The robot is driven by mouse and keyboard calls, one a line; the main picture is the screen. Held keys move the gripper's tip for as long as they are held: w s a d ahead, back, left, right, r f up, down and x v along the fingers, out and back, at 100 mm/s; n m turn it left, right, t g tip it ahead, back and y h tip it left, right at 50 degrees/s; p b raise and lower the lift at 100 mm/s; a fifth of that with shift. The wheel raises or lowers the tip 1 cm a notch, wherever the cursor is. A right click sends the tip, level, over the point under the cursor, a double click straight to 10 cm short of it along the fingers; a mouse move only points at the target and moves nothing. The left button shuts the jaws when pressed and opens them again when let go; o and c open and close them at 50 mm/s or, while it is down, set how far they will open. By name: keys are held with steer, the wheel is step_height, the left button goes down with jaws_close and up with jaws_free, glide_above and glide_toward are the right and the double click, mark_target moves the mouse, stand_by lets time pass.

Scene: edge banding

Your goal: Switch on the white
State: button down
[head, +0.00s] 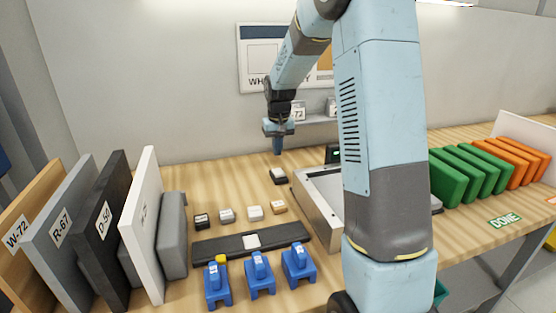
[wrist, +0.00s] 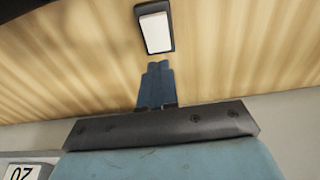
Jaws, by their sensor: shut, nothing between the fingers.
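A small switch with a white top and a dark base (head: 278,176) sits on the wooden bench, left of the metal tray. It also shows in the wrist view (wrist: 154,30), just beyond my fingertips. My gripper (head: 278,152) is shut and empty, pointing down above and slightly behind the switch. Its blue fingers lie together in the wrist view (wrist: 158,65), with a small gap in the picture between them and the white top. I cannot tell whether the switch is on or off.
A metal tray (head: 312,215) stands right of the switch, partly hidden by my arm. Several small blocks (head: 255,212), a dark strip (head: 215,250) and blue clamps (head: 260,273) lie in front. Upright boards (head: 146,225) stand left, green panels (head: 450,177) right. Bench left of the switch is clear.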

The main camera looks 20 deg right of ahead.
step_height(320, 180, up, 9)
steer(key=w, duration=0.1)
steer(key=shift+f, duration=0.2)
stand_by(0.4)
steer(key=s+a+r+t, duration=0.1)
steer(key=s+r, duration=0.4)
steer(key=s, duration=0.5)
steer(key=s+a+r+t, duration=0.1)
steer(key=s+r, duration=0.3)
steer(key=s, duration=0.5)
steer(key=s+a+f+t, duration=0.1)
steer(key=s+f+t, duration=0.1)
steer(key=s, duration=1.6)
steer(key=shift+s, duration=0.35)
